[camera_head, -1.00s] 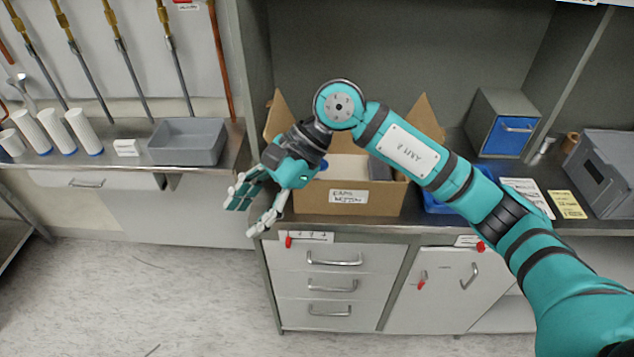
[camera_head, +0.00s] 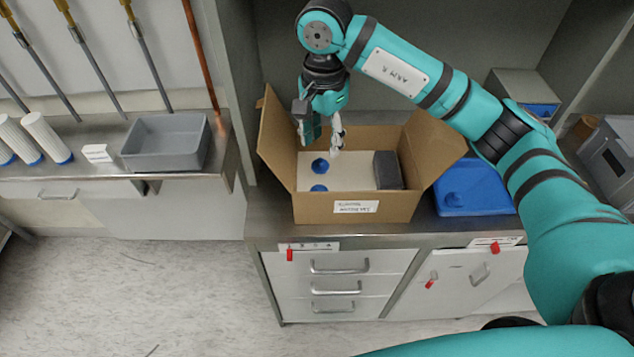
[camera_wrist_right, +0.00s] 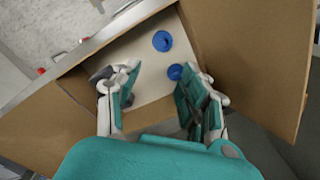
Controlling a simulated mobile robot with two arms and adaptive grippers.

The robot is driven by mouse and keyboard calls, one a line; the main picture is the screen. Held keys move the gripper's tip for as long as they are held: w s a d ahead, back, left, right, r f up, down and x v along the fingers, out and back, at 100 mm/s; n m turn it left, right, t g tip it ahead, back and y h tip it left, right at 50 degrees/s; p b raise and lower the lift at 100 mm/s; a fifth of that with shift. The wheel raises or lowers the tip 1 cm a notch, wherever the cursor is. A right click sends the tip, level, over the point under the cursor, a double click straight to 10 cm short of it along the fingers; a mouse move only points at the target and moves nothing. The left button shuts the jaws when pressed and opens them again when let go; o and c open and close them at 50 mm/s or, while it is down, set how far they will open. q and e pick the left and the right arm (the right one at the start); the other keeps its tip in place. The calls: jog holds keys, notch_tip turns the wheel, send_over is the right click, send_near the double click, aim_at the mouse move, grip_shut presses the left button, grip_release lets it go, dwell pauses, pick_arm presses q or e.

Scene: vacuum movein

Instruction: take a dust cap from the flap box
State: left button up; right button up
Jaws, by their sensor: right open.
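The flap box (camera_head: 299,208) is an open cardboard box on the metal counter, its flaps spread. Two blue dust caps lie on its pale inner floor, one farther back (camera_head: 320,165) and one nearer the front (camera_head: 319,188). My right gripper (camera_head: 321,143) points down at the back left of the box, open and empty. In the right wrist view its fingers (camera_wrist_right: 160,100) are spread over the box opening. One cap (camera_wrist_right: 175,72) shows close to the right-hand finger, the other (camera_wrist_right: 162,41) beyond the fingertips. Whether a finger touches a cap is unclear. My left gripper is not in view.
A dark grey block (camera_head: 388,170) sits inside the box at the right. A blue tray (camera_head: 473,190) lies right of the box. A grey bin (camera_head: 166,143) stands on the left counter. A shelf upright (camera_head: 232,90) rises left of the box.

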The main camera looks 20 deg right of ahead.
notch_tip(320, 180, down, 6)
jog(key=shift+s+r+p, duration=0.15)
jog(key=shift+r+p, duration=0.05)
jog(key=shift+p, duration=0.65)
jog(key=p, duration=0.2)
send_over(319, 187)
jog(key=f, duration=0.4)
jog(key=shift+s+d, duration=0.1)
jog(key=shift+d, duration=0.1)
jog(key=f, duration=0.2)
jog(key=f+p, duration=0.1)
jog(key=shift+a+f, duration=0.2)
jog(key=shift+f, duration=0.55)
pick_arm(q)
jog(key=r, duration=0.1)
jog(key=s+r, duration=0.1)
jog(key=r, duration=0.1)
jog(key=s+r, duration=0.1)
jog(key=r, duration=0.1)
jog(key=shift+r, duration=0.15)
pick_arm(e)
jog(key=c, duration=0.8)
